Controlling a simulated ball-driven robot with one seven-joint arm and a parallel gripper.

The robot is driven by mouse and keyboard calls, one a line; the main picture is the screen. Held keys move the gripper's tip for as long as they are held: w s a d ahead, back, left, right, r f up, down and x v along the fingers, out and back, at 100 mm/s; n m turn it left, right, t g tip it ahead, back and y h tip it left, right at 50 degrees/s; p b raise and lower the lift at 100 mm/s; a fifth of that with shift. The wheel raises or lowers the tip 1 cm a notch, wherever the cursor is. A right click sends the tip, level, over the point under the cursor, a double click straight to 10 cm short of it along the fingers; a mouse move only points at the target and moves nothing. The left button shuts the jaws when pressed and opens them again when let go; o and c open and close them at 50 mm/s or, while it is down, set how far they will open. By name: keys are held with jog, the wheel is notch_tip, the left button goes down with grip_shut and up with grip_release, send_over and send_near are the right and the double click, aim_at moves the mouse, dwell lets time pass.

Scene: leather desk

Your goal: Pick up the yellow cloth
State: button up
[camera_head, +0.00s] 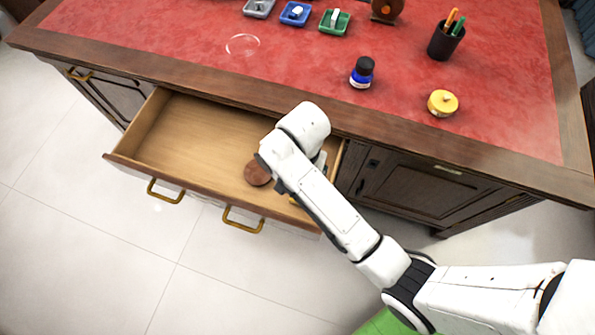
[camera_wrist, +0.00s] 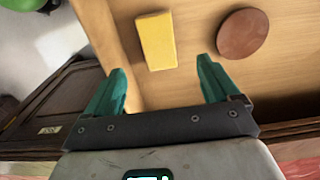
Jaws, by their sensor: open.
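The yellow cloth (camera_wrist: 156,40) is a flat folded rectangle on the wooden floor of the open drawer, near one side wall. In the head view only a small yellow bit (camera_head: 293,201) shows beside my arm; the rest is hidden. My gripper (camera_wrist: 161,85) is open, with its two teal fingers apart and nothing between them. In the wrist view the cloth lies just beyond the fingertips, roughly centred between them. In the head view my arm reaches down over the drawer's right part and hides the fingers.
A round brown disc (camera_wrist: 242,33) lies in the drawer (camera_head: 190,135) near the cloth. The drawer's side wall (camera_wrist: 95,25) is close to one finger. The drawer's left part is empty.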

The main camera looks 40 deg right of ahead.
notch_tip(320, 180, down, 4)
jog(key=shift+f, duration=0.1)
jog(key=shift+s+f, duration=0.15)
jog(key=shift+f, duration=2.4)
jog(key=shift+c, duration=0.4)
jog(key=c, duration=1.1)
